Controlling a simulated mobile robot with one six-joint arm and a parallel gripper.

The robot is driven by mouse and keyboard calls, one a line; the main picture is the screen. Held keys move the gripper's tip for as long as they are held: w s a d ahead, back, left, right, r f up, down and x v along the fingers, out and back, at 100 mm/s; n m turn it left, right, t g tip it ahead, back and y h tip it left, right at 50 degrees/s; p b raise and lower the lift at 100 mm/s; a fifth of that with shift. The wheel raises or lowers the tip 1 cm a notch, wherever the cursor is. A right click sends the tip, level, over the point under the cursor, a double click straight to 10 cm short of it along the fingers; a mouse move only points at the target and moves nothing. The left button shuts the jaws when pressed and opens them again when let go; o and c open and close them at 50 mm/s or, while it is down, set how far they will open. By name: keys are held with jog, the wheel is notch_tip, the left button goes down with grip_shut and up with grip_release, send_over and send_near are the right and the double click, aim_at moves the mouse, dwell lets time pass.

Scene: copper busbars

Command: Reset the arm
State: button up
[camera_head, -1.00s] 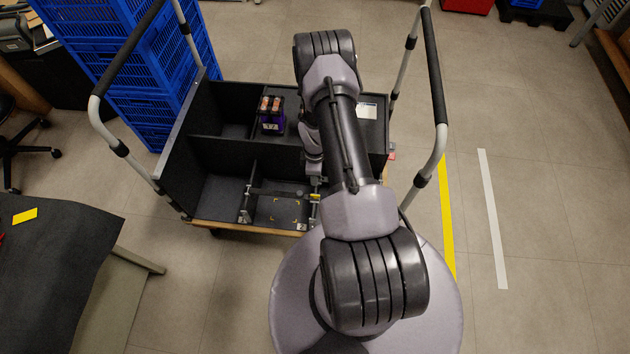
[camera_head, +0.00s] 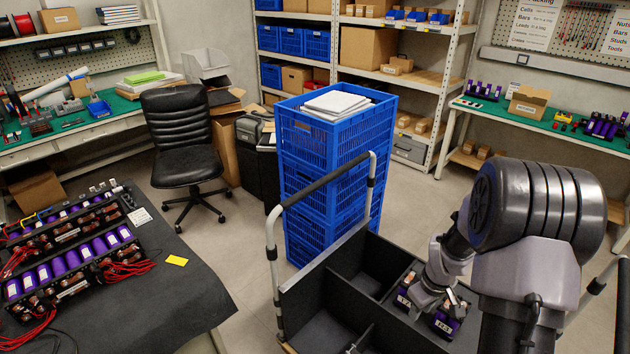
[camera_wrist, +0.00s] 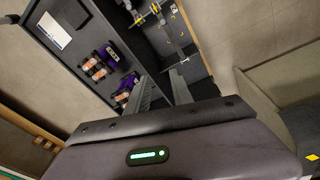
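My gripper (camera_wrist: 160,78) shows in the wrist view with its two fingers apart and nothing between them. It hangs above the black cart (camera_wrist: 170,22). In the head view my gripper (camera_head: 426,303) is partly hidden by my wrist, close above two purple cell packs. One cell pack (camera_head: 405,297) is left of it and the other cell pack (camera_head: 444,324) is right of it, both in a cart compartment. In the wrist view one pack (camera_wrist: 101,64) lies left of the fingers, and the other pack (camera_wrist: 125,88) is close beside the left finger, partly hidden.
The cart (camera_head: 330,290) has black dividers and a tall grey handle (camera_head: 271,250). Blue crates (camera_head: 330,150) are stacked behind it. A dark table (camera_head: 185,295) with purple cell modules (camera_head: 70,262) stands left. A black chair (camera_head: 182,140) is behind. Floor shows between table and cart.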

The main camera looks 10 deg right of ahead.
jog(key=s+a+r+m+t, duration=0.1)
jog(key=a+r+m, duration=0.1)
jog(key=a+r, duration=0.45)
jog(key=s+a+r+m+t, duration=0.1)
jog(key=s+a+r, duration=0.15)
jog(key=r, duration=0.75)
jog(key=s+a+r+m+t+y, duration=0.1)
jog(key=s+a+r+m, duration=0.1)
jog(key=s+a+r, duration=0.3)
jog(key=s+a+r+m+t+y, duration=0.1)
jog(key=s+a+r+m, duration=0.2)
jog(key=s, duration=0.9)
jog(key=a+r, duration=0.3)
jog(key=a, duration=0.2)
jog(key=shift+a+r+m, duration=0.15)
jog(key=shift+r+m, duration=0.15)
